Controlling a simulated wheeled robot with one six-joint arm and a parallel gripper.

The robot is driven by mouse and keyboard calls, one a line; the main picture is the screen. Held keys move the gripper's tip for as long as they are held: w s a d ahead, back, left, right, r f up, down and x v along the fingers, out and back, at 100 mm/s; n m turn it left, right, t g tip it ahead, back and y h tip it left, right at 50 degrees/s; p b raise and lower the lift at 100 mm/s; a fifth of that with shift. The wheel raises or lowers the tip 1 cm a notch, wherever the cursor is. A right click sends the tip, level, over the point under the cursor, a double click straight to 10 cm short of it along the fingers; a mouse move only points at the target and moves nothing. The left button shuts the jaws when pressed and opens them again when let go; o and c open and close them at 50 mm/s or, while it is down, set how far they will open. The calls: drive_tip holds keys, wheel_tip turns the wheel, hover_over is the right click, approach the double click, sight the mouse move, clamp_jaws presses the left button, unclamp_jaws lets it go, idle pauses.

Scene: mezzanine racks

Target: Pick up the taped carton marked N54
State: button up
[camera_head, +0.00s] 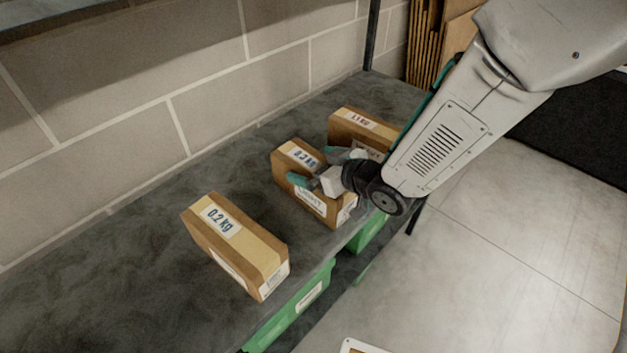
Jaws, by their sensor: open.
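Three brown taped cartons stand in a row on a dark shelf (120,275). The near carton (262,258) has a top label reading 0.2 kg. The middle carton (289,164) has a weight label on top and a partly covered white label on its front. The far carton (346,122) has a top label that looks like 1.1 kg. I cannot read N54 on any of them. My gripper (316,167) is open, with teal fingertips over the middle carton and hiding part of it. Whether the fingers touch it, I cannot tell.
A block wall (130,110) runs behind the shelf. Green bins (300,303) sit below its front edge. A dark post (371,40) rises at the far end, with stacked brown boards (425,40) beyond. Shelf space left of the near carton is clear.

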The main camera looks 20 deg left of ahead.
drive_tip(key=shift+w+a+f, duration=0.15)
drive_tip(key=shift+a, duration=0.15)
drive_tip(key=c, duration=1.5)
